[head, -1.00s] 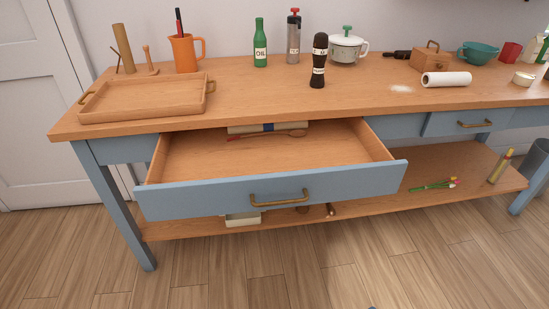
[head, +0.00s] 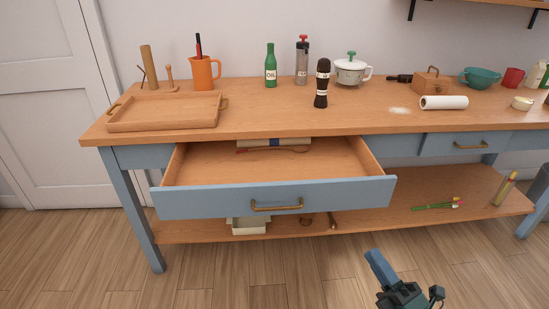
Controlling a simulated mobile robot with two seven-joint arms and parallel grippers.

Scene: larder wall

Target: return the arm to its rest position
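My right gripper (head: 378,264) shows at the bottom of the head view, right of centre. It has a blue finger part pointing up and left and a black body behind it. It is over the floor in front of the table, apart from the drawer and everything else. No object shows in it, and the fingers overlap so that I cannot see whether they are open. My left gripper is out of view.
The blue drawer (head: 230,202) stands pulled out, with a wooden spoon (head: 285,149) inside. The tabletop (head: 250,122) holds a tray (head: 165,111), an orange jug (head: 204,74) and a black mill (head: 321,85). The floor in front is clear.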

